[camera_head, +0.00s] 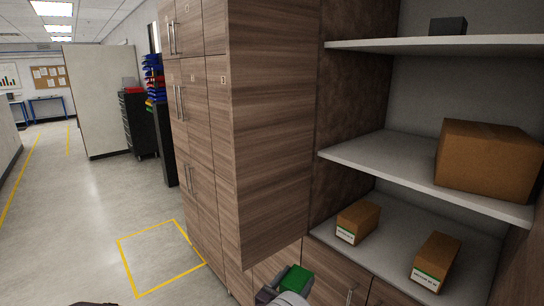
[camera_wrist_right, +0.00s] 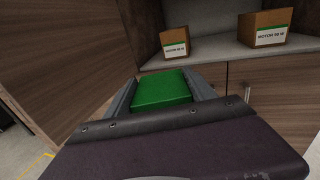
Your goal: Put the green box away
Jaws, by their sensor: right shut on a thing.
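The green box (camera_head: 296,279) is at the bottom middle of the head view, in front of the lower cabinet doors. My right gripper (camera_head: 283,284) is shut on it. In the right wrist view the green box (camera_wrist_right: 163,90) sits between the two fingers of my right gripper (camera_wrist_right: 162,93), with its green top showing. Beyond it is the low shelf (camera_head: 385,238) of an open cabinet, with two small cardboard boxes on it. The box appears below and in front of this shelf. My left gripper does not show clearly.
The left small cardboard box (camera_head: 358,222) and the right one (camera_head: 435,262) carry white-green labels; bare shelf lies between them. A middle shelf (camera_head: 390,160) holds a large carton (camera_head: 488,158). A top shelf holds a dark box (camera_head: 447,26). A tall wooden cabinet (camera_head: 270,120) stands left.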

